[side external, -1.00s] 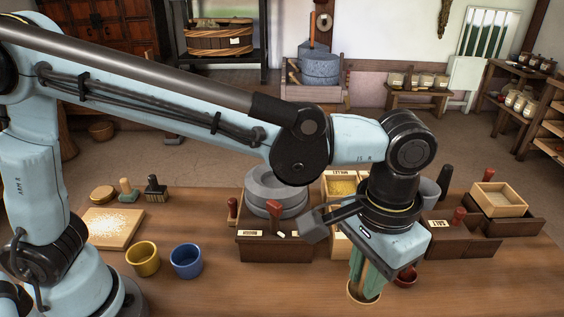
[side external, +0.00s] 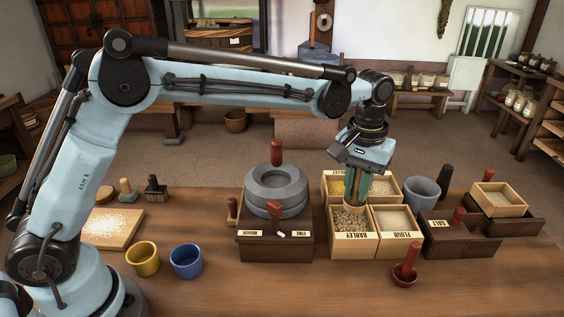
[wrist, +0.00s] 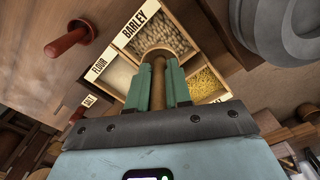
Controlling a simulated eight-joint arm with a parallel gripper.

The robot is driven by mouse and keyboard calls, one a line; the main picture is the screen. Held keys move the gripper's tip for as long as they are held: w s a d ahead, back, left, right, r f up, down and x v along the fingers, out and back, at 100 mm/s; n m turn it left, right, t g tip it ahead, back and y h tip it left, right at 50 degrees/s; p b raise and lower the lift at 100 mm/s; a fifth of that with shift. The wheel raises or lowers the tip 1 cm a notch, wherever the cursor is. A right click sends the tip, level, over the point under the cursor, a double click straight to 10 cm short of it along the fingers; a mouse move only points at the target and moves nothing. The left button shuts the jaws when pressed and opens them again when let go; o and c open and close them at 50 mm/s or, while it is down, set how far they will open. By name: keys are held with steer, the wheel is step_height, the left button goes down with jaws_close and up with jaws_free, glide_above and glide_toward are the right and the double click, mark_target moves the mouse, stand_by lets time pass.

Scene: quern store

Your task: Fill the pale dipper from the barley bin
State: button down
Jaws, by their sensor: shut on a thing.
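My gripper (side external: 355,196) points down over the barley bin (side external: 353,239), the front left box of a pale wooden group of four. Its green fingers are shut on the handle of the pale dipper (wrist: 158,92). The dipper's round bowl (wrist: 158,52) is down at the back part of the barley bin, among or just over the grain; I cannot tell how deep. What the bowl holds is hidden. Grey-tan barley (side external: 349,219) fills the bin in front of it.
The flour bin (side external: 400,238) adjoins on the right, and the yellow millet bin (side external: 335,177) lies behind. A red dipper (side external: 404,277) stands on the table at front right. A grey quern (side external: 277,208) stands left. Yellow (side external: 142,267) and blue (side external: 186,269) cups are at front left.

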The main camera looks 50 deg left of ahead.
steer(key=shift+f, duration=3.75)
steer(key=shift+r, duration=4.05)
